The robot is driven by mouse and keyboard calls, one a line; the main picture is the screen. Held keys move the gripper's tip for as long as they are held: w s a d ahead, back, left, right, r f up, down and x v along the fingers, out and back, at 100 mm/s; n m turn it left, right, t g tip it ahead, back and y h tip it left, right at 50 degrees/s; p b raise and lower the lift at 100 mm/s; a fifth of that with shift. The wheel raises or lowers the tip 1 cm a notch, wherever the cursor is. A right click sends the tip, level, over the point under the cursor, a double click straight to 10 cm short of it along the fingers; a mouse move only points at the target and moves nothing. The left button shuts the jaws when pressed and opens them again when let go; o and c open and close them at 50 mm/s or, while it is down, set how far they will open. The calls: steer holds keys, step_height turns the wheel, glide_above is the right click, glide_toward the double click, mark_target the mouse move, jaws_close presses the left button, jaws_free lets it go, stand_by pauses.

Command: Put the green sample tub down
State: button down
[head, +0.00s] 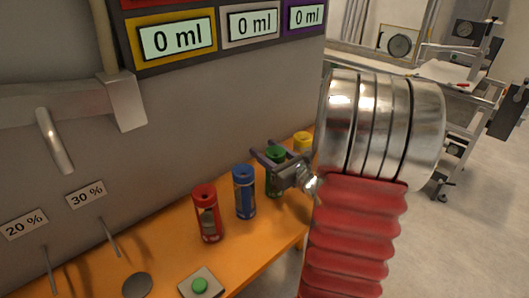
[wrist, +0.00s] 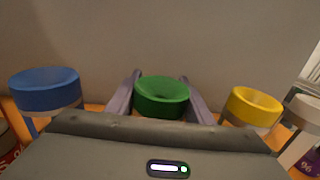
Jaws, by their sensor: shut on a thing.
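The green sample tub (head: 275,183) stands in the row of tubs on the orange shelf, between the blue and yellow tubs. Its green lid (wrist: 162,93) shows in the wrist view between my two fingers. My gripper (head: 268,155) is shut on the green tub, one finger on each side near its top. The tub looks upright. Its base is partly hidden, so I cannot tell for sure whether it touches the shelf. My red and silver arm hides the area to its right.
The blue tub (head: 244,192) and red tub (head: 207,213) stand left of the green one. The yellow tub (head: 303,142) is close on its right. A green button (head: 200,285) sits at the front of the orange shelf (head: 255,238). A grey wall with display panels rises behind.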

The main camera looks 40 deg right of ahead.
mark_target(283, 161)
steer(key=c, duration=0.9)
jaws_free()
steer(key=shift+f, duration=0.1)
steer(key=shift+s+a, duration=0.15)
steer(key=shift+s, duration=2.9)
steer(key=shift+s+a, duration=0.15)
steer(key=shift+s, duration=2.85)
steer(key=shift+s, duration=0.1)
